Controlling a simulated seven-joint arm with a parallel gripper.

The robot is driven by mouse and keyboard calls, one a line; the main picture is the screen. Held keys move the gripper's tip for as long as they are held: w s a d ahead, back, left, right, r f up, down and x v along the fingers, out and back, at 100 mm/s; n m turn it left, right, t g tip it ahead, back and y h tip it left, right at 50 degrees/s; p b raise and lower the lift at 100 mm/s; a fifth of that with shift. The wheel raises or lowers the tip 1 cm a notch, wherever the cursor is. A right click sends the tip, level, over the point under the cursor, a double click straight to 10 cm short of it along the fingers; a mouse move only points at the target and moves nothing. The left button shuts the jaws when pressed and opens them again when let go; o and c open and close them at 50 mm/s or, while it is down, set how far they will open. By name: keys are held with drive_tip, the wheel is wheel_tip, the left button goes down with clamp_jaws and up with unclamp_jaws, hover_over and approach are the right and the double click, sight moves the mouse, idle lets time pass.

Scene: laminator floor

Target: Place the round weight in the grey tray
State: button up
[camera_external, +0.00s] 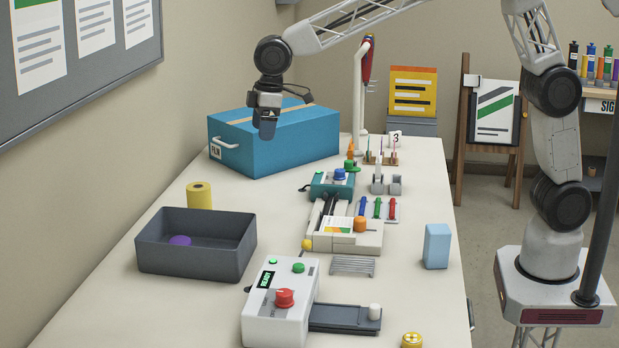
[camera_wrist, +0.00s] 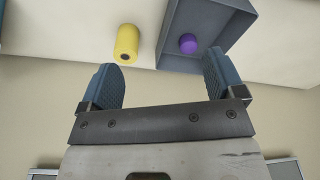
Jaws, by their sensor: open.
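The grey tray (camera_external: 195,258) stands on the left of the table, and its corner shows at the top of the wrist view (camera_wrist: 190,62). A purple round thing (camera_external: 180,241), which looks like the round weight, lies on the tray floor; it also shows in the wrist view (camera_wrist: 188,43). The tray's front wall hides its lower part in the external view. My gripper (camera_external: 266,128) is raised in front of the blue box, behind and above the tray. In the wrist view its fingers (camera_wrist: 160,78) are wide apart, with nothing between them.
A yellow roll (camera_external: 199,196) stands just behind the tray. The blue box (camera_external: 285,140) is close to my gripper. A white machine with a red knob (camera_external: 284,298) stands right of the tray. A light blue block (camera_external: 437,246) stands near the right edge. The table's front left is clear.

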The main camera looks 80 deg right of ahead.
drive_tip(key=s+d+r+m, duration=0.15)
drive_tip(key=s+d, duration=0.25)
drive_tip(key=s, duration=0.5)
drive_tip(key=s+d+r, duration=0.3)
drive_tip(key=s+d, duration=0.1)
drive_tip(key=s, duration=0.5)
drive_tip(key=s+d+r+m, duration=0.15)
drive_tip(key=s+d, duration=0.25)
drive_tip(key=s, duration=0.4)
drive_tip(key=s+d+f, duration=0.2)
drive_tip(key=s, duration=0.6)
drive_tip(key=s+d+f+m, duration=0.1)
drive_tip(key=s+d+f, duration=0.1)
drive_tip(key=s, duration=0.7)
drive_tip(key=s+d+f+t, duration=0.1)
drive_tip(key=s+f, duration=0.1)
drive_tip(key=s, duration=0.7)
drive_tip(key=shift+s+d+f+m+h, duration=0.2)
drive_tip(key=shift+d+f+m+h, duration=0.15)
drive_tip(key=shift+d+m+h, duration=0.05)
